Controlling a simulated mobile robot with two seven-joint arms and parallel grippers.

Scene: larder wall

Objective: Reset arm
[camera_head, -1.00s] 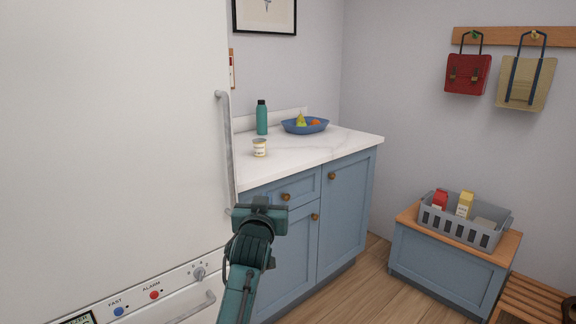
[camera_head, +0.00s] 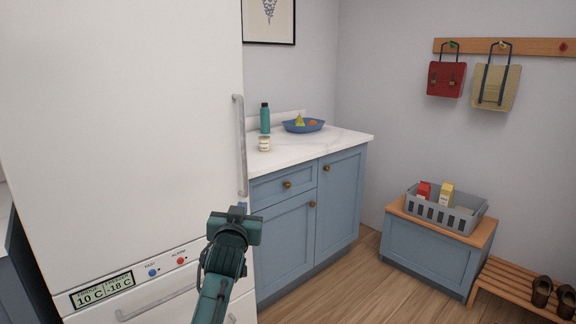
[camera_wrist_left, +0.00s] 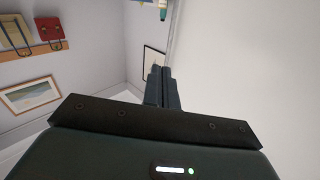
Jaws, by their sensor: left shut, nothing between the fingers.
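My left gripper (camera_head: 241,210) is raised in front of the white fridge-freezer (camera_head: 120,130), near its right edge and below the upper door's handle (camera_head: 240,145). In the left wrist view its two fingers (camera_wrist_left: 163,72) are together, with nothing between them. The gripper looks apart from the handle, though the exact gap is hard to judge. My right gripper is not in view.
Right of the fridge is a blue cabinet (camera_head: 320,215) whose pale top holds a jar (camera_head: 264,144), a teal bottle (camera_head: 265,118) and a blue bowl (camera_head: 303,126). A grey crate (camera_head: 462,222) sits on a low chest. Wood floor (camera_head: 345,285) between is clear.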

